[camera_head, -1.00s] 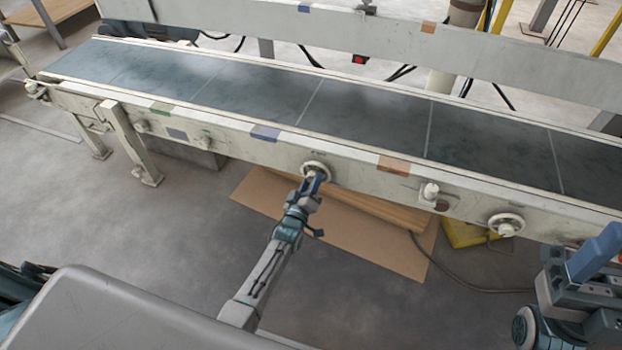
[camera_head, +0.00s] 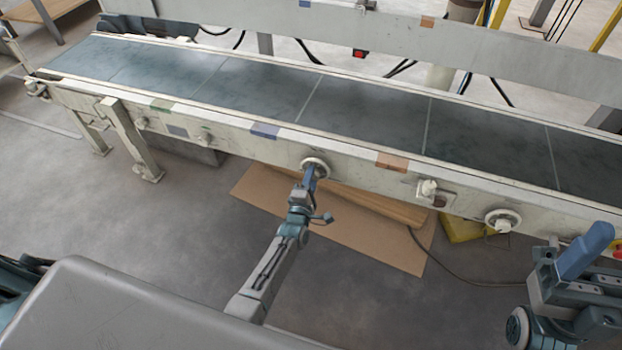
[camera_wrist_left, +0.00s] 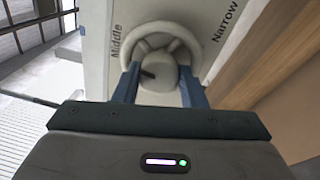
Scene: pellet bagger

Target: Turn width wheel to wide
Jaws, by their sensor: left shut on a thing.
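The width wheel (camera_head: 315,163) is a small white handwheel on the conveyor's front rail. My left gripper (camera_head: 311,178) reaches up to it from below. In the left wrist view the wheel (camera_wrist_left: 142,40) shows its rim, round hub and a dark mark on the hub. The two blue fingers of my left gripper (camera_wrist_left: 160,86) stand on either side of the hub, shut on the wheel. The labels "Middle" (camera_wrist_left: 117,40) and "Narrow" (camera_wrist_left: 228,20) flank the wheel. No "Wide" label shows. My right gripper (camera_head: 588,250) is at the lower right, away from the wheel; its jaw gap is hidden.
The conveyor belt (camera_head: 370,113) runs across the view above the rail. A second handwheel (camera_head: 502,220) and a knob (camera_head: 428,189) sit farther right on the rail. A cardboard sheet (camera_head: 380,243) and a yellow block (camera_head: 460,228) lie below on the floor.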

